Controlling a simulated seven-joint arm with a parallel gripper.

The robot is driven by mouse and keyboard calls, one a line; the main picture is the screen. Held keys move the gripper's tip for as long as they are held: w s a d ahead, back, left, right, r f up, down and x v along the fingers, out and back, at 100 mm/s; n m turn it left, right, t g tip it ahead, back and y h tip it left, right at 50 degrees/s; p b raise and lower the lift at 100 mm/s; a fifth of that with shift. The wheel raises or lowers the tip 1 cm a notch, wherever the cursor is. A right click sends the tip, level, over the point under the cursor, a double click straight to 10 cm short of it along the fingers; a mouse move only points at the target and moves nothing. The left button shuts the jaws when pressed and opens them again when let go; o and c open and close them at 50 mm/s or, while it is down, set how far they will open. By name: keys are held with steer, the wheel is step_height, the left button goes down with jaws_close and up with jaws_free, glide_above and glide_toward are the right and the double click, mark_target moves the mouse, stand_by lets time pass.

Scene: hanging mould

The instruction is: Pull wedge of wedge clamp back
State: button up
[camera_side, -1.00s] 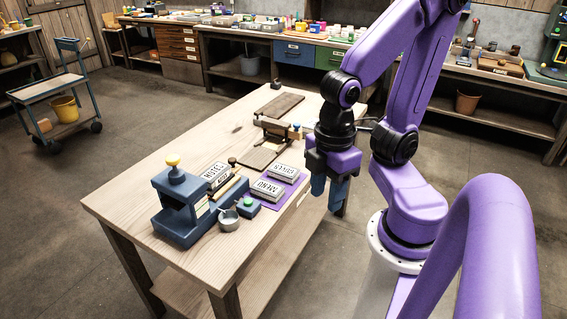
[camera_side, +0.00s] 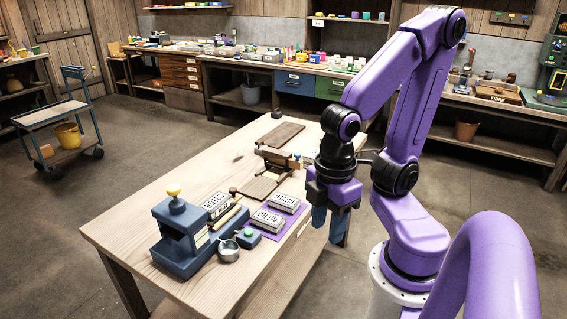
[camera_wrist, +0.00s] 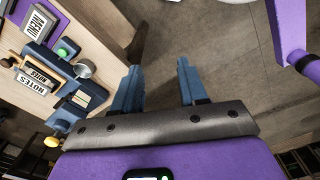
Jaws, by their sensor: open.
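I cannot tell for sure which part is the wedge clamp. A wood-and-metal clamp-like fixture (camera_side: 275,158) stands on the far half of the bench, with flat brown boards in front of and behind it. A blue device (camera_side: 180,240) with a yellow knob stands at the near left end, and a wooden stick (camera_side: 228,217) lies along it. The blue device also shows at the left of the wrist view (camera_wrist: 42,55). My gripper (camera_side: 331,228) hangs beside the bench's right edge, empty and apart from everything. Its two blue fingers are spread in the wrist view (camera_wrist: 159,68).
The wooden bench (camera_side: 130,222) also carries lettered blocks on a purple mat (camera_side: 290,222), a grey cup (camera_side: 228,251) and a green button (camera_side: 248,233). Below my fingers is bare floor. A trolley (camera_side: 50,115) stands far left.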

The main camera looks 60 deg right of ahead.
steer(key=shift+o, duration=1.3)
steer(key=shift+w, duration=0.1)
steer(key=w+d+r+m+t, duration=0.15)
steer(key=w+m, duration=0.45)
steer(key=w, duration=0.8)
steer(key=w+d+m, duration=0.5)
steer(key=w+d, duration=0.5)
steer(key=m+t+h, duration=0.2)
steer(key=m+h, duration=0.2)
steer(key=m, duration=0.7)
glide_above(297, 153)
steer(key=s+a, duration=0.5)
step_height(297, 153, down, 3)
steer(key=shift+g, duration=0.25)
steer(key=x, duration=1.6)
steer(key=shift+a+f, duration=0.2)
steer(key=shift+a, duration=0.05)
